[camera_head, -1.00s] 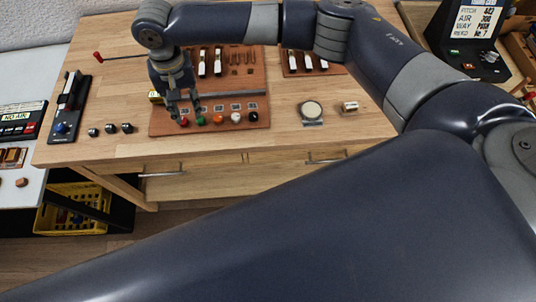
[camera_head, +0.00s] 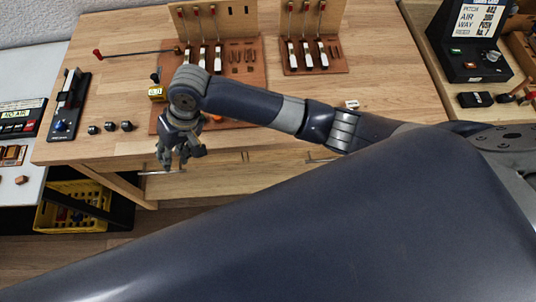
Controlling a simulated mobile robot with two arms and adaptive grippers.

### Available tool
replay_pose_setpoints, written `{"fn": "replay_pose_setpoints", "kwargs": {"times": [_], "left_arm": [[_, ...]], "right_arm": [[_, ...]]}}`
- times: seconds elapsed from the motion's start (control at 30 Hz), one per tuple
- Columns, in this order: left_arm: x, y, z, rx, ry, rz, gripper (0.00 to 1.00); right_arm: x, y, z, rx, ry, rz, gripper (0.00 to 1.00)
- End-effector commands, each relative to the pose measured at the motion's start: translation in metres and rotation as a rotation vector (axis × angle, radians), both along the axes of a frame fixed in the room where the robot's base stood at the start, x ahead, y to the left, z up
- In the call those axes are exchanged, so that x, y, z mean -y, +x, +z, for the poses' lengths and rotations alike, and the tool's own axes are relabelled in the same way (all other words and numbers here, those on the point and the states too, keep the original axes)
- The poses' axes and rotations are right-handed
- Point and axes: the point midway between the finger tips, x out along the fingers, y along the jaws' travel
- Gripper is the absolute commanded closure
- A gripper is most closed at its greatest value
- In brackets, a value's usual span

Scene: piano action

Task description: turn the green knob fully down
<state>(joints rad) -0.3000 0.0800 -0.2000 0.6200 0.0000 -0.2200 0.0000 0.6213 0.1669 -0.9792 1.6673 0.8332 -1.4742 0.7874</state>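The green knob is hidden behind my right gripper and forearm. The knob board (camera_head: 157,118) shows only in part, with an orange knob (camera_head: 217,118) just beside my wrist. My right gripper (camera_head: 181,161) hangs in front of the board, over the table's front edge in the picture. Its fingers are spread, with nothing seen between them. I cannot tell whether any part of it touches a knob. My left gripper is out of view.
Boards with upright hammers (camera_head: 315,55) stand at the back of the wooden table (camera_head: 400,70). A red-tipped rod (camera_head: 140,53), a black device (camera_head: 67,102) and several small knobs (camera_head: 110,127) lie left. My large dark arm link covers the lower right.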

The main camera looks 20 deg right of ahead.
Motion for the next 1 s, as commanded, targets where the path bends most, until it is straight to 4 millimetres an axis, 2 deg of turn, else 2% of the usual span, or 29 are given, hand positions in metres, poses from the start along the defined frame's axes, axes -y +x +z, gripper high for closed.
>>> {"fn": "replay_pose_setpoints", "kwargs": {"times": [0.27,0.47,0.77,1.0], "left_arm": [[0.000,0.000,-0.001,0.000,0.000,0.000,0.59],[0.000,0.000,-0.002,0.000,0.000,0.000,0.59],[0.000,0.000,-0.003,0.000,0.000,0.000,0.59],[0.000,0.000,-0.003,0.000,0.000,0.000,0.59]], "right_arm": [[0.006,-0.012,-0.013,0.051,0.068,-0.002,0.70],[0.019,-0.018,-0.023,0.092,0.090,-0.022,0.70],[0.053,-0.027,-0.043,0.154,0.083,-0.068,0.70],[0.091,-0.039,-0.062,0.197,0.035,-0.107,0.70]]}}
